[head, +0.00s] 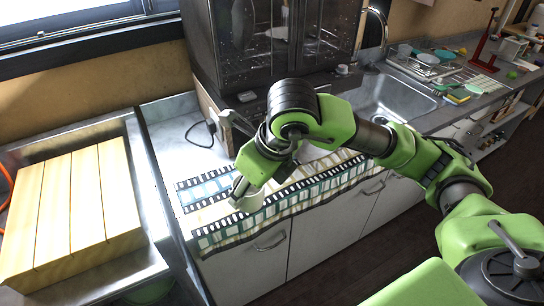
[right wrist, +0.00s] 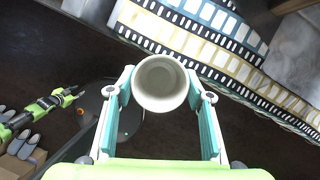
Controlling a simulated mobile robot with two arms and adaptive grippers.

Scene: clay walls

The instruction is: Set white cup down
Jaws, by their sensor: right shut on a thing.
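My right gripper (head: 241,188) is low over the counter in the head view, above a striped, film-strip-patterned cloth (head: 213,191). It is shut on the white cup (head: 251,203), which shows only partly beside the fingers. In the right wrist view the cup (right wrist: 161,82) sits between the two teal finger pads of the gripper (right wrist: 161,92), its round open mouth facing the camera. The cloth (right wrist: 214,45) lies beyond the cup there. I cannot tell whether the cup touches the cloth. My left gripper is not in view.
A dark glass-fronted cabinet (head: 272,45) stands behind the cloth. A sink (head: 393,97) and drying area with dishes lie to the right. Yellow wooden boards (head: 75,205) cover a basin at left. The cloth hangs over the counter's front edge, above white cupboard doors (head: 325,235).

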